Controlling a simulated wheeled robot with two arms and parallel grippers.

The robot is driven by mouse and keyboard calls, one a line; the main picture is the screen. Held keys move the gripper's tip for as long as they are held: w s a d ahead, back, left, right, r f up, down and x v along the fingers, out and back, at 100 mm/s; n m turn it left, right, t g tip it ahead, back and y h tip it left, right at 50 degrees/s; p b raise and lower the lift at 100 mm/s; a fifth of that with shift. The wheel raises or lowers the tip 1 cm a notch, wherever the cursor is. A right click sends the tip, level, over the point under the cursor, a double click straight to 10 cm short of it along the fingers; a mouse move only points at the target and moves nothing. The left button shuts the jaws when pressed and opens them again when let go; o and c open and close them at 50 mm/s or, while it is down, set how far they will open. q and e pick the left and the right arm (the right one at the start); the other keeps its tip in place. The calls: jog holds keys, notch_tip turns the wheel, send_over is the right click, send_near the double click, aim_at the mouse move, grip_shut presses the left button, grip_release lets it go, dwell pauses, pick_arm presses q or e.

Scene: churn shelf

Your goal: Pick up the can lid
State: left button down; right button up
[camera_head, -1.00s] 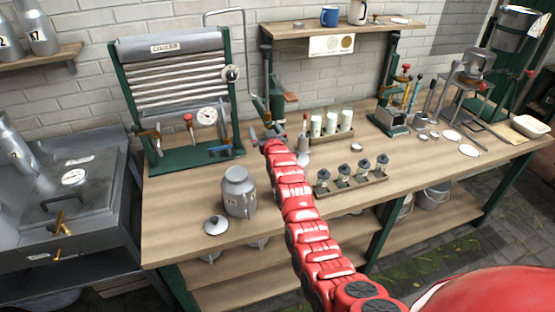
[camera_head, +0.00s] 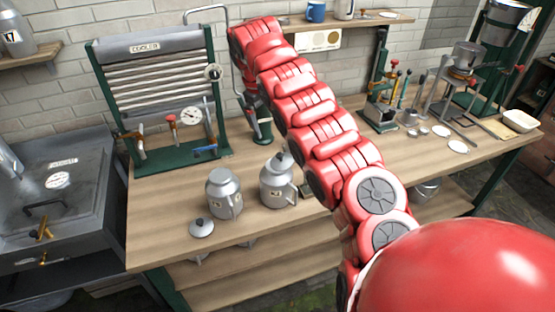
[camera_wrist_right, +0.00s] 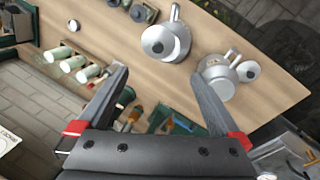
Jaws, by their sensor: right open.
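The can lid (camera_head: 201,228) is a small grey disc with a dark knob, lying on the wooden bench near its front left edge. It also shows in the right wrist view (camera_wrist_right: 249,70), at the right beside a grey can (camera_wrist_right: 214,78). That can (camera_head: 224,194) stands just right of the lid in the head view. A second can (camera_head: 277,186) has a lid with a dark knob on it. My right gripper (camera_wrist_right: 158,78) is open and empty above the bench, its fingers apart, with the lid beyond the right finger. In the head view my arm hides much of the gripper. My left gripper is out of view.
The green-framed cooler (camera_head: 157,100) stands behind the cans. A rack of white bottles (camera_wrist_right: 76,64) and a tray of small jars (camera_wrist_right: 140,10) show in the wrist view. The bench front left of the lid is clear.

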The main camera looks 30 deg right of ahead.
jog(key=p, duration=0.2)
send_near(280, 156)
jog(key=x, duration=0.3)
jog(key=shift+w+f, duration=0.3)
jog(key=shift+f, duration=0.1)
jog(key=shift+d+f, duration=0.15)
jog(key=shift+f, duration=0.45)
jog(key=shift+d+f+p, duration=0.2)
jog(key=shift+f+p, duration=0.15)
jog(key=shift+p, duration=0.15)
jog(key=p+x, duration=0.2)
jog(key=shift+d+f, duration=0.2)
jog(key=shift+f, duration=0.15)
jog(key=shift+x, duration=0.85)
jog(key=shift+c, duration=0.3)
jog(key=shift+a, duration=0.1)
jog(key=c, duration=1.2)
jog(key=shift+s, duration=0.15)
grip_shut()
